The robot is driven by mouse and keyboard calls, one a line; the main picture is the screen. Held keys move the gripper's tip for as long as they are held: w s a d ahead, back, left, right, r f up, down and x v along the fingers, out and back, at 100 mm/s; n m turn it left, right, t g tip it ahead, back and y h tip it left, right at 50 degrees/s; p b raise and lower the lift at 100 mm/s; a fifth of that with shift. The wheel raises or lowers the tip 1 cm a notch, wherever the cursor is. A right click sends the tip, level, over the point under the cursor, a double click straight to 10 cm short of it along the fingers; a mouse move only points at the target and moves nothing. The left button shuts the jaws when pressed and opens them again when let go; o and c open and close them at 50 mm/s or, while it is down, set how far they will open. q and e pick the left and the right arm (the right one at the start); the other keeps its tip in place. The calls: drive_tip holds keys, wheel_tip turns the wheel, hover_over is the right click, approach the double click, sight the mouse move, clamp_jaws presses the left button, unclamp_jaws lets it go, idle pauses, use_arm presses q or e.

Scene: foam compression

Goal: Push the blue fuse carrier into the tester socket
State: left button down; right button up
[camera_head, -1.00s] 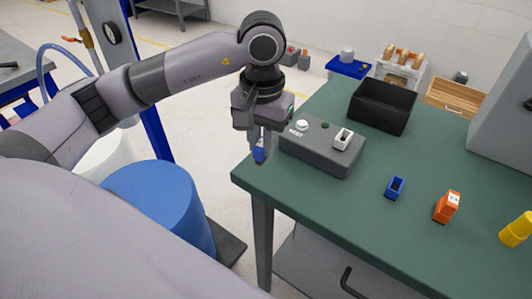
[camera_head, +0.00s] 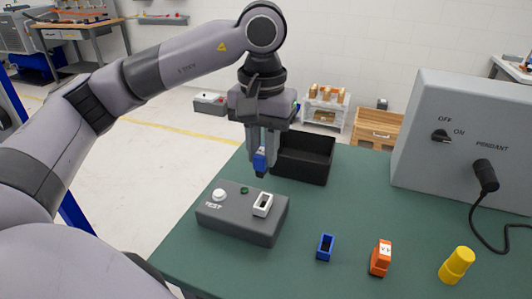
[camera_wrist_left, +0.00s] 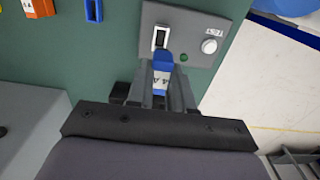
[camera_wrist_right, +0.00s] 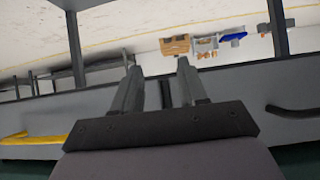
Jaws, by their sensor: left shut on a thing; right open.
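The blue fuse carrier (camera_head: 259,161) is held in my left gripper (camera_head: 262,152), which is shut on it above the tester. The carrier also shows in the left wrist view (camera_wrist_left: 162,68) with a white label on it. The grey tester box (camera_head: 240,222) lies on the green table with a white-rimmed socket (camera_head: 262,204), a white button (camera_head: 219,195) and a small green light. The carrier is in the air, apart from the socket, in the head view. My right gripper (camera_wrist_right: 158,75) is open and empty; it is not in the head view.
A blue holder (camera_head: 325,247), an orange block (camera_head: 381,258) and a yellow cylinder (camera_head: 457,265) stand right of the tester. A black bin (camera_head: 303,158) is behind it. A grey control box (camera_head: 450,140) with a cable stands at the right.

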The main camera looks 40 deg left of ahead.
sight(263, 152)
use_arm(q)
drive_tip(key=shift+f+b, duration=1.55)
drive_tip(key=shift+f, duration=0.8)
drive_tip(key=shift+f+b, duration=0.65)
drive_tip(key=shift+f, duration=0.1)
drive_tip(key=shift+f+b, duration=1.4)
drive_tip(key=shift+f, duration=0.1)
drive_tip(key=c, duration=0.9)
unclamp_jaws()
drive_tip(key=shift+r, duration=0.2)
drive_tip(key=shift+r+p, duration=2.05)
drive_tip(key=shift+r, duration=0.85)
drive_tip(key=shift+r, duration=0.1)
